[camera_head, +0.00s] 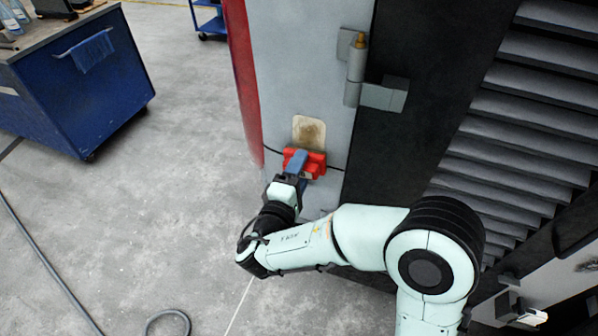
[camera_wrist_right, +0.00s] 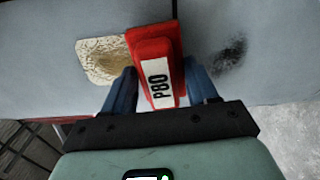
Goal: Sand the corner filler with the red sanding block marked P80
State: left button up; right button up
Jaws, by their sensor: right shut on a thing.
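The red sanding block (camera_wrist_right: 152,52) carries a white label reading P80 in the right wrist view. My right gripper (camera_wrist_right: 158,88) is shut on it, with a blue finger on each side. In the head view the block (camera_head: 316,166) is against or very near the grey coach corner panel, just below the filler patch. The filler (camera_head: 309,132) is a beige patch with a brown, rough middle. In the right wrist view the filler (camera_wrist_right: 98,62) lies left of the block, which overlaps its right edge. Whether the block touches the surface cannot be told. My left gripper is not in view.
A hinge (camera_head: 356,75) sticks out from the panel above and right of the filler. A louvred grille (camera_head: 530,110) is at the right. A blue workbench (camera_head: 85,85) stands at the far left.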

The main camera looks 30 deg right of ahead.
jog(key=shift+w+d, duration=0.35)
jog(key=shift+d, duration=0.1)
